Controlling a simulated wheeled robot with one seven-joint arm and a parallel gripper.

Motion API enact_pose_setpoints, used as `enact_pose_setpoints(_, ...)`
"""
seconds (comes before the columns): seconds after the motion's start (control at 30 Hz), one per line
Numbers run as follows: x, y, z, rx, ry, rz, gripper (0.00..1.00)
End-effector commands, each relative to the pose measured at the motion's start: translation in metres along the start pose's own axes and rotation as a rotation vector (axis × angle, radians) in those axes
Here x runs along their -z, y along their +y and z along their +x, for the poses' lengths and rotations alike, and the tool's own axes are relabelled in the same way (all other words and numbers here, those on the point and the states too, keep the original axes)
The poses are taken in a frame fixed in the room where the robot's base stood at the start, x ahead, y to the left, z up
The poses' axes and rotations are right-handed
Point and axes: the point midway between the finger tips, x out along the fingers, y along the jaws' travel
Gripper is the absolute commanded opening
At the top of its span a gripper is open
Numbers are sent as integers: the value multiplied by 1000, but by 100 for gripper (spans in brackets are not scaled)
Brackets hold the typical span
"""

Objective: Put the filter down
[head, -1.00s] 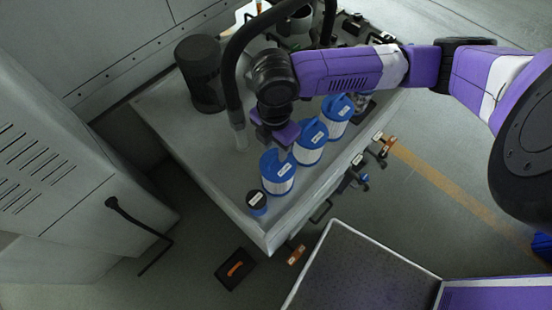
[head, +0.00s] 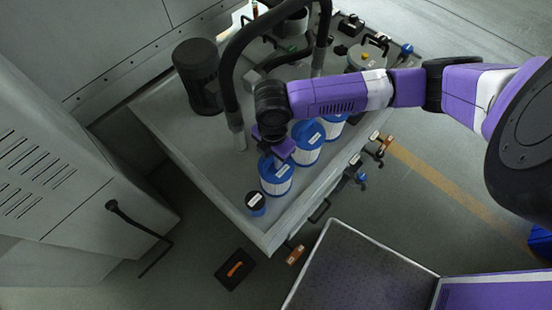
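Several blue-and-white cylindrical filters stand in a row along the near right side of the grey bench. The nearest filter (head: 276,180) is upright, with its top partly hidden by my gripper (head: 278,158). The second filter (head: 308,150) stands just behind it. A third filter (head: 332,127) is partly hidden by my arm. My gripper points down at the top of the nearest filter, touching it or very close. Its fingertips are hidden, so I cannot tell whether they are open or shut on the filter's handle.
A small dark-capped jar (head: 255,204) stands at the bench's (head: 213,172) near corner. A black hose (head: 232,95) arches close to my gripper's left. A dark cylinder (head: 199,76) stands at the back left. Bare bench top lies left of the filters. Valves (head: 380,145) stick out on the right.

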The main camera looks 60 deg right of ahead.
Motion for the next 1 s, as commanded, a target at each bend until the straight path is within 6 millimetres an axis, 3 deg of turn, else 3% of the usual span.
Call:
enact_pose_setpoints(0.03,0,0,0,0,0,0,12)
enact_pose_setpoints(0.1,0,0,0,0,0,0,0)
enact_pose_setpoints(1.0,0,0,-1,-1,0,0,0)
